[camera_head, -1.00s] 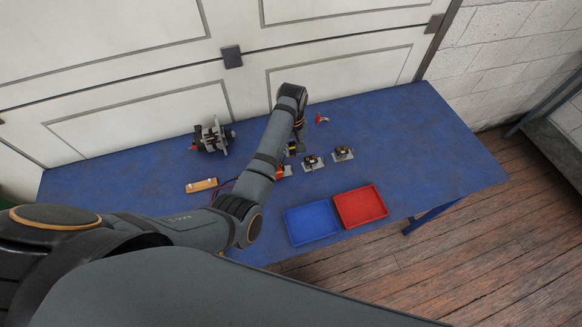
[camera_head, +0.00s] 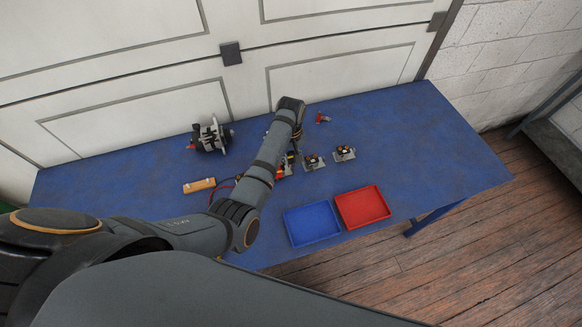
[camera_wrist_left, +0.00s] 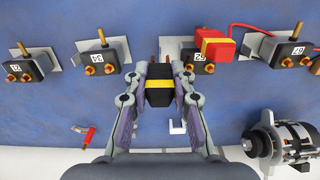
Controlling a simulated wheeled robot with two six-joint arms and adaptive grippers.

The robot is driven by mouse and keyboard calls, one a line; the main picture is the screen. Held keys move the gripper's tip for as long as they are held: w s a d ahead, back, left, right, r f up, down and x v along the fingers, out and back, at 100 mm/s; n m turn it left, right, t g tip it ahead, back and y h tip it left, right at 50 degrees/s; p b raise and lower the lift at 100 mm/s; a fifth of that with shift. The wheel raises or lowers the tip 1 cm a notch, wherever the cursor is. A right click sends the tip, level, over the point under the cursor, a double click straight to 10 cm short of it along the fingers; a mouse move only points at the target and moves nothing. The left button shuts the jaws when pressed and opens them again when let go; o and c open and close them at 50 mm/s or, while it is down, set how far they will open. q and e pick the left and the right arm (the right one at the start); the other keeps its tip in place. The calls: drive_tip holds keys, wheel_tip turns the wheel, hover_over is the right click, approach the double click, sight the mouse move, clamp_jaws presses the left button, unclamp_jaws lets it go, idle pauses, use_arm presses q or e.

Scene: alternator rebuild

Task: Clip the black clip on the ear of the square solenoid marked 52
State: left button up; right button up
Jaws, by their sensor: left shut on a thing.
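In the left wrist view, my left gripper (camera_wrist_left: 160,90) is shut on the black clip (camera_wrist_left: 158,92), which has a yellow band. The square solenoid marked 52 (camera_wrist_left: 198,62) sits on a grey plate just up and to the right of the clip. The plate's bare ear (camera_wrist_left: 174,47) sticks out on the solenoid's left, above the clip in the picture. The clip appears apart from the ear, but its height above the table is unclear. A red clip (camera_wrist_left: 213,42) with a yellow band covers part of the solenoid. In the head view my arm mostly hides this spot. My right gripper is out of view.
Solenoids marked 34 (camera_wrist_left: 97,59) and 21 (camera_wrist_left: 25,68) stand to the left, another (camera_wrist_left: 288,50) to the right with a red lead. An alternator (camera_head: 211,136), a wooden block (camera_head: 199,185), a blue tray (camera_head: 311,239) and a red tray (camera_head: 386,218) are on the table.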

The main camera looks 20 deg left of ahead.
use_arm(q)
drive_tip(key=shift+f, duration=0.75)
drive_tip(key=o, duration=0.9)
drive_tip(key=shift+c, duration=0.2)
wheel_tip(320, 180, up, 3)
drive_tip(key=p, duration=0.3)
drive_tip(key=shift+r, duration=2.8)
